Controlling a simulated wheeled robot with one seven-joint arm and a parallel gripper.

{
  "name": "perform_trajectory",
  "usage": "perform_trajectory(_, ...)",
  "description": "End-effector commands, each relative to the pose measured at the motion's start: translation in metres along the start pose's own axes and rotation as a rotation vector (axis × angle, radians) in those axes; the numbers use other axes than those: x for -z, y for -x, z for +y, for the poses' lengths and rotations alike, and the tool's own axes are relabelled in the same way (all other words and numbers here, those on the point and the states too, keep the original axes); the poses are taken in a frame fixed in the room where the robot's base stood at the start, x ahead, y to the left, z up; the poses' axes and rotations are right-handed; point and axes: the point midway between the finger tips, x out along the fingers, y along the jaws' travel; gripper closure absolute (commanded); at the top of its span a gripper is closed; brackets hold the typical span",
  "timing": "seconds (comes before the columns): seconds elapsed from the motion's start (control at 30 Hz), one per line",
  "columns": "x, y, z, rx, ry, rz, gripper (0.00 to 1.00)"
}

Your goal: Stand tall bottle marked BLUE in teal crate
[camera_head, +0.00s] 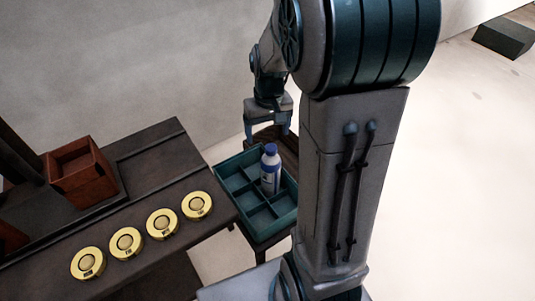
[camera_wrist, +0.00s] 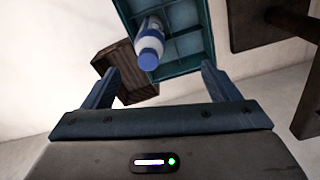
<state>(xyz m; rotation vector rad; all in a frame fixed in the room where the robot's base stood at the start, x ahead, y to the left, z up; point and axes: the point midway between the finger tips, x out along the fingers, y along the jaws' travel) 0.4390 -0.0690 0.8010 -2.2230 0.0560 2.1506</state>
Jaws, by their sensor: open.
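A bottle with a blue cap and a white body with a blue band (camera_head: 270,168) stands upright in a compartment of the teal crate (camera_head: 227,165). Its label is too small to read. In the wrist view the bottle (camera_wrist: 150,45) shows cap-first inside the crate (camera_wrist: 204,42), beyond my fingertips. My gripper (camera_head: 268,135) is open and empty, above the crate's far edge and apart from the bottle. In the wrist view my gripper's two fingers (camera_wrist: 160,78) are spread wide with nothing between them.
A dark table (camera_head: 150,150) at left holds several yellow round buttons or lids (camera_head: 162,223) and a reddish-brown box (camera_head: 80,172). A brown slatted wooden piece (camera_head: 276,142) is behind the crate. Open floor (camera_head: 460,180) lies at right.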

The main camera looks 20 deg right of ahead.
Motion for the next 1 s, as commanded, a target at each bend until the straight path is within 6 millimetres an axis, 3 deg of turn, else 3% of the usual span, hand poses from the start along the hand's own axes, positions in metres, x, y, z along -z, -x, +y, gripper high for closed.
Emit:
perform_trajectory(0.03, -0.014, 0.014, -0.010, 0.002, 0.009, 0.020, 0.18)
perform_trajectory(0.2, -0.065, 0.043, -0.035, 0.007, 0.025, 0.064, 0.18)
perform_trajectory(0.4, -0.117, 0.058, -0.052, 0.006, 0.042, 0.105, 0.18)
perform_trajectory(0.5, -0.134, 0.060, -0.057, 0.004, 0.047, 0.117, 0.18)
perform_trajectory(0.67, -0.145, 0.060, -0.057, 0.002, 0.050, 0.124, 0.18)
perform_trajectory(1.0, -0.145, 0.062, -0.058, 0.002, 0.049, 0.125, 0.18)
